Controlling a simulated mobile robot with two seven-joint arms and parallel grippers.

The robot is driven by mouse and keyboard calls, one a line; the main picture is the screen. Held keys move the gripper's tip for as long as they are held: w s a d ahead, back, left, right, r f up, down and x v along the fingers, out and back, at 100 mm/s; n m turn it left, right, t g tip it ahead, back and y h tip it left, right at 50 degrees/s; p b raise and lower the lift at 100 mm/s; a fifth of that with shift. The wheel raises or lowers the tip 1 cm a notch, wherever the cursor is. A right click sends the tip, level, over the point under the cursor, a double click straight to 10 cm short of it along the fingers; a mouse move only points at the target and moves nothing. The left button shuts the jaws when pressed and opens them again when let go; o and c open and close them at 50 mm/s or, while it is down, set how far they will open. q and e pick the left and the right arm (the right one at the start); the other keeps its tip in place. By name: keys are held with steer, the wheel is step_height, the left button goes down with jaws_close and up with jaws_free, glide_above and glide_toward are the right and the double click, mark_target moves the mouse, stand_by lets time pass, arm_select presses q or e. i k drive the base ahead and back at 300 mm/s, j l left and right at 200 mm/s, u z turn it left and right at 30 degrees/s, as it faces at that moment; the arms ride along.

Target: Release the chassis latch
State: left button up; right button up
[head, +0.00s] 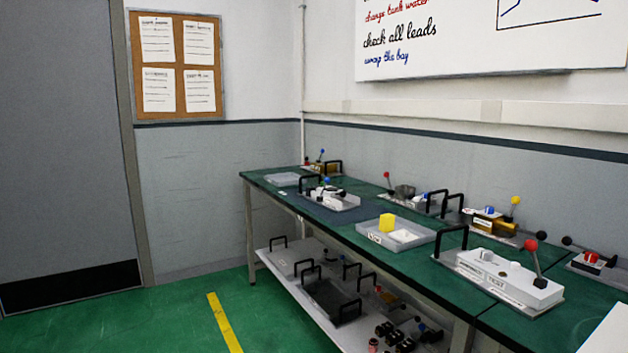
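No gripper of mine is in view. I cannot tell which part is the chassis latch. A white unit (500,280) with a red-knobbed lever (533,258) and a black handle sits on the bench at the near right. A unit with a yellow-knobbed lever (514,208) stands behind it. A grey unit (330,198) with a blue knob sits farther left.
The green-topped bench (385,262) runs along the right wall. A lower shelf (310,290) carries several handled items. The green floor (170,325) at left is clear, with a yellow stripe (225,322). A grey door (60,150) stands left.

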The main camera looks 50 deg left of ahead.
mark_target(327, 179)
steer(key=u, duration=1.55)
steer(key=i+j+z, duration=0.1)
steer(key=z, duration=0.3)
steer(key=i+j+z, duration=0.1)
steer(key=z, duration=0.35)
steer(key=i+j+z, duration=0.25)
steer(key=j+z, duration=0.2)
steer(key=j, duration=0.25)
steer(key=i+j+z, duration=0.15)
steer(key=j, duration=0.35)
steer(key=j+z, duration=0.1)
steer(key=j, duration=0.45)
steer(key=i+j+z, duration=0.15)
steer(key=j, duration=0.35)
steer(key=i+j, duration=0.1)
steer(key=j, duration=0.7)
steer(key=i+j+z, duration=0.1)
steer(key=j, duration=0.7)
